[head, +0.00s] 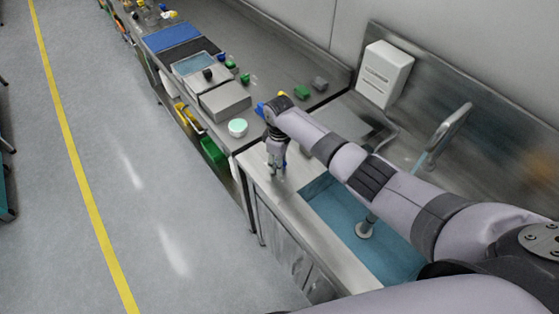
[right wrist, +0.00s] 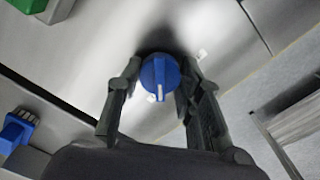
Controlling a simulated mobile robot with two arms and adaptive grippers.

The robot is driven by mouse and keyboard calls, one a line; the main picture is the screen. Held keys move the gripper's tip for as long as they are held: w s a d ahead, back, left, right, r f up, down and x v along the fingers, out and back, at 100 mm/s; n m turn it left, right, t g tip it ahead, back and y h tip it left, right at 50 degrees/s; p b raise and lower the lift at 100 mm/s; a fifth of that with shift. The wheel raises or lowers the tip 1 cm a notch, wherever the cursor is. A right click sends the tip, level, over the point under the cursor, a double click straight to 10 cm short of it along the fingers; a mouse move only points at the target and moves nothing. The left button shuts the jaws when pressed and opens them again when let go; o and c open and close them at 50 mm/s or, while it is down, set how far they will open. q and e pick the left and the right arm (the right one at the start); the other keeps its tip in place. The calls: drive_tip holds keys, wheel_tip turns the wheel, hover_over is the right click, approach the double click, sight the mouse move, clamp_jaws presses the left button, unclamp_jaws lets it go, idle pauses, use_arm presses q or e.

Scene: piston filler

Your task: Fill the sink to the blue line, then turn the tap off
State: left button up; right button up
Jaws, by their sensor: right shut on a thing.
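The sink (head: 335,204) holds blue water, partly behind my right arm; I cannot make out the blue line. The tap spout (head: 452,122) arches over the sink, and a pale blue streak of water (head: 421,162) shows below it. My right gripper (head: 277,174) points down at the counter beside the sink's left end. In the right wrist view it is shut on a round blue tap knob (right wrist: 158,78), one finger on each side. The knob's white mark points toward the bottom of the picture. My left gripper is not in view.
An upright pipe (head: 366,228) stands in the sink. A white wall box (head: 385,73) hangs behind. On the left bench are a grey box (head: 225,101), a round pale green-topped container (head: 237,128) and several coloured small parts. The floor on the left is clear.

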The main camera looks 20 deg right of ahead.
drive_tip(key=o, duration=1.2)
drive_tip(key=shift+c, duration=0.2)
drive_tip(key=shift+r, duration=0.1)
wheel_tip(320, 180, up, 12)
idle(0.3)
